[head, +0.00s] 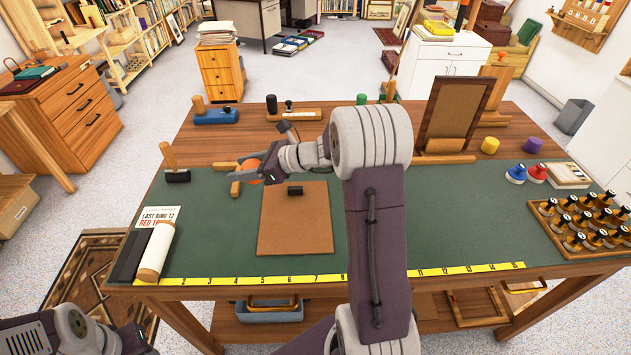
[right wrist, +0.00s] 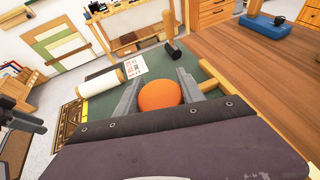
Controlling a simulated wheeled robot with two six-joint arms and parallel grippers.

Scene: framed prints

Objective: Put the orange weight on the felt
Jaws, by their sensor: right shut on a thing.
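The orange weight (head: 251,164) is held between the fingers of my right gripper (head: 240,170), over the back left of the green mat. In the right wrist view the rounded orange weight (right wrist: 159,96) sits between the two grey fingers (right wrist: 158,90); its underside is hidden. A flat brown sheet (head: 295,225), which looks like the felt, lies on the mat, in front and to the right of the gripper. A small black block (head: 295,190) is on its back part.
A framed stand (head: 455,110), yellow weight (head: 490,145) and stamp rack (head: 575,228) stand right.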

